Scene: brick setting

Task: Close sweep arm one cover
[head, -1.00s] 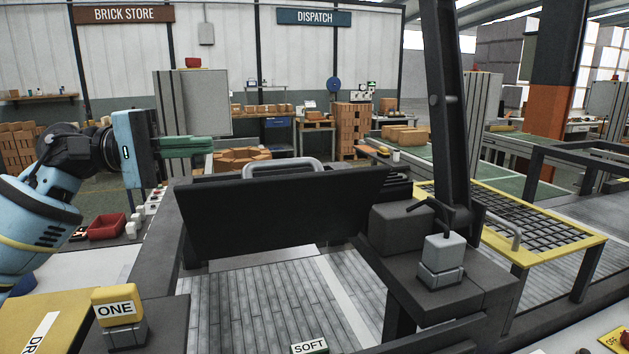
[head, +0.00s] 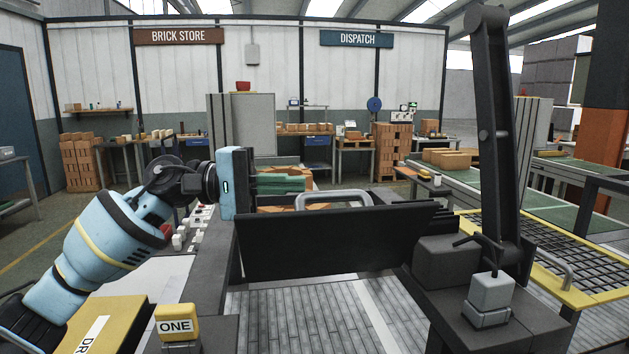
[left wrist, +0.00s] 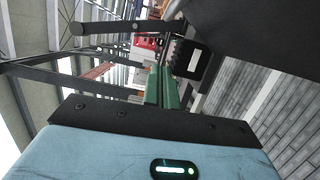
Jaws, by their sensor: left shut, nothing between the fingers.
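The cover is a dark flat panel (head: 335,243) with a grey bar handle (head: 333,196) along its top edge. It stands raised and tilted at the far side of a slatted grey bed (head: 300,325). The tall dark sweep arm (head: 498,130) rises from a block to its right. A yellow block marked ONE (head: 178,323) sits at the near left. My left gripper (head: 303,183) has green fingers, shut and empty, level with the handle's left end; I cannot tell whether they touch. The fingers show in the left wrist view (left wrist: 162,72). My right gripper is out of view.
A grey block with a dark lever (head: 491,292) stands on the right housing. A yellow-framed grid (head: 580,290) lies further right. Small red and white items (head: 190,228) line the left side. Orange bricks (head: 295,208) show behind the handle.

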